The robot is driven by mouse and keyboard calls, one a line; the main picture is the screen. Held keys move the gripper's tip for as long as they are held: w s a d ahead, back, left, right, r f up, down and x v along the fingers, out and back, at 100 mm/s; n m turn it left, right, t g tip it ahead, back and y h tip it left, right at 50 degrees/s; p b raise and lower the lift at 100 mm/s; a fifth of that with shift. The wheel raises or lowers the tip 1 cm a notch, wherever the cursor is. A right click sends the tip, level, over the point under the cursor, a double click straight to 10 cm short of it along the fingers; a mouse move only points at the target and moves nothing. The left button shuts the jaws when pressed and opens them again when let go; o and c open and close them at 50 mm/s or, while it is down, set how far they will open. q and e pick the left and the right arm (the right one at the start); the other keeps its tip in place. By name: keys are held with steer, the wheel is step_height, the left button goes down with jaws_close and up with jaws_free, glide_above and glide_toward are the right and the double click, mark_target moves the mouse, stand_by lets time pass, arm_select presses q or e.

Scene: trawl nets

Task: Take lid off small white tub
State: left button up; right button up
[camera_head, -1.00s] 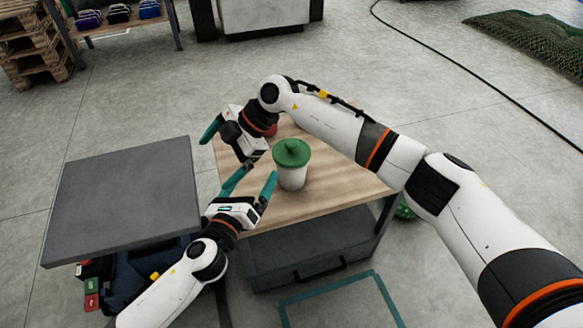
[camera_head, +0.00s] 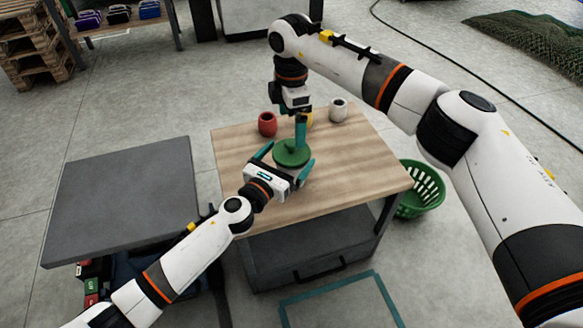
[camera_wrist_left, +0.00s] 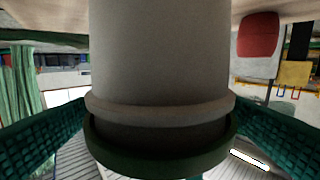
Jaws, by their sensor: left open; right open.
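The small white tub (camera_wrist_left: 160,60) stands on the wooden table with its green lid (camera_head: 291,153) on top. In the left wrist view it appears upside down, with the lid's dark green rim (camera_wrist_left: 160,158) at the bottom. My left gripper (camera_head: 285,162) is open, with one teal finger on each side of the tub near lid height. I cannot tell whether the fingers touch it. My right gripper (camera_head: 300,138) is open and points down from above, its fingertips at or just over the lid's knob. In the head view my left gripper hides most of the tub's body.
A red cup (camera_head: 267,124), a partly hidden yellow cup (camera_head: 310,119) and a white cup (camera_head: 338,110) stand behind the tub on the wooden table (camera_head: 360,165). A green basket (camera_head: 420,190) is on the floor at right. A grey tabletop (camera_head: 125,195) stands at left. The table's right side is clear.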

arm_select(q)
steer(key=shift+x, duration=1.25)
steer(key=c, duration=1)
steer(key=o, duration=1)
